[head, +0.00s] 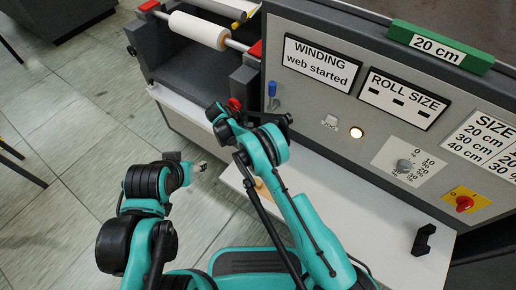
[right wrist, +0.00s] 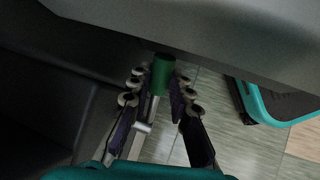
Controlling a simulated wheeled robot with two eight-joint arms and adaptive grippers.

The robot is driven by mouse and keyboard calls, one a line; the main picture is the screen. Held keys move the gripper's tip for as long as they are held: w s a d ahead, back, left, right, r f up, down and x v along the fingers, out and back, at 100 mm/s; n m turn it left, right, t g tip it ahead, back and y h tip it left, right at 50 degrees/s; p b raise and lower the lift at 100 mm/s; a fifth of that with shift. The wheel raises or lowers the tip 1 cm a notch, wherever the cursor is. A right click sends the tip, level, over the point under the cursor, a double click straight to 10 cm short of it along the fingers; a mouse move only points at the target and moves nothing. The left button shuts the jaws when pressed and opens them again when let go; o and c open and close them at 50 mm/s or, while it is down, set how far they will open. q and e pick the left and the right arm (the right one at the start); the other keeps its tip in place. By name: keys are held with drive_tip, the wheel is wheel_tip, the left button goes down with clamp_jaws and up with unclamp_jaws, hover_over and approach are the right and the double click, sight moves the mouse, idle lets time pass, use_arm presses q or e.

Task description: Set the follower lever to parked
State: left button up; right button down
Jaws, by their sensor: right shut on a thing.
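In the right wrist view a green cylindrical handle (right wrist: 164,68) on a pale metal rod lies between the fingers of my right gripper (right wrist: 162,88). The fingers are shut on it, just below a grey machine edge. I take this to be the follower lever; its setting cannot be read. In the head view my right gripper (head: 222,110) is at the machine's left front, by the roller bay, and its wrist hides the handle. My left gripper (head: 200,167) is over the floor, apart from the machine; its fingers are too small to read.
A red knob (head: 235,103) shows behind my right gripper. A blue-topped lever (head: 271,91) stands on the panel. A white roll (head: 199,30) lies in the bay. The sign reads "WINDING web started" (head: 319,65). A white ledge (head: 385,235) runs below the panel.

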drive_tip(key=c, duration=1.6)
unclamp_jaws()
drive_tip(key=shift+c, duration=0.2)
drive_tip(key=v, duration=1.2)
